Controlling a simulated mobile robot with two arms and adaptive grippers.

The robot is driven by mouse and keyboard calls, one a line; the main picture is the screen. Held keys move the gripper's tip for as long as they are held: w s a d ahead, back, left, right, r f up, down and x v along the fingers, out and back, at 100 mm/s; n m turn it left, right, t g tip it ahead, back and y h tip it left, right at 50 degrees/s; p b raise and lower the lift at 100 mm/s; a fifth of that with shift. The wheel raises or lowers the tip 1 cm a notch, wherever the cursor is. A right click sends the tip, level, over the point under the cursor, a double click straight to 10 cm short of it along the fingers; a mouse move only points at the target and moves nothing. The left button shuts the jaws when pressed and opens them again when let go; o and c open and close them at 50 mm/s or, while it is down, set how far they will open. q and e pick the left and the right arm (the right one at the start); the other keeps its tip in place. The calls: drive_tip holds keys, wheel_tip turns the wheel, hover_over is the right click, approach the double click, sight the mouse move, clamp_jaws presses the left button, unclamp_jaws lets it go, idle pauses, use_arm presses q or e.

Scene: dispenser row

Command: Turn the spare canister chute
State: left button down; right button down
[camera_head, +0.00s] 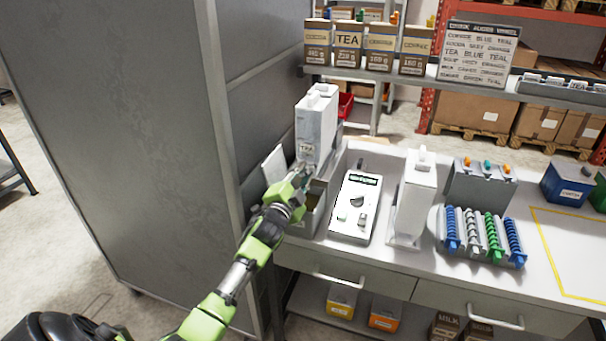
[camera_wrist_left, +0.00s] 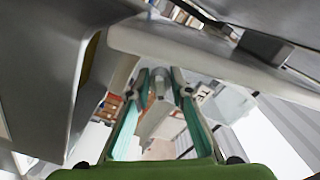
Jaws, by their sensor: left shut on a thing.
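A tall white canister (camera_head: 316,122) with a TEA label stands in the grey dispenser housing at the left end of the counter. My left gripper (camera_head: 300,172) is at the front of this canister, just under its label. In the left wrist view my left gripper (camera_wrist_left: 160,90) has its fingertips closed around a small pale grey piece (camera_wrist_left: 159,118), which looks like the canister's chute. The fingers and wrist hide most of this piece in the head view. A second white canister (camera_head: 415,195) stands upright further right, apart from the gripper. My right gripper is not in view.
A white control box (camera_head: 355,207) lies between the two canisters. A rack of blue, white and green augers (camera_head: 482,235) stands to the right. A tall grey cabinet (camera_head: 130,130) is close on the left of my arm. A shelf (camera_head: 420,83) with boxes is above.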

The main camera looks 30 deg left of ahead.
use_arm(q)
drive_tip(key=n, duration=0.5)
drive_tip(key=shift+f+n, duration=0.15)
drive_tip(key=shift+n, duration=0.15)
drive_tip(key=n+p, duration=0.1)
drive_tip(key=n, duration=0.4)
drive_tip(key=shift+d, duration=0.2)
drive_tip(key=shift+n, duration=0.4)
drive_tip(key=c, duration=2.2)
unclamp_jaws()
drive_tip(key=shift+o, duration=0.2)
drive_tip(key=v, duration=1.2)
drive_tip(key=shift+a+f, duration=0.1)
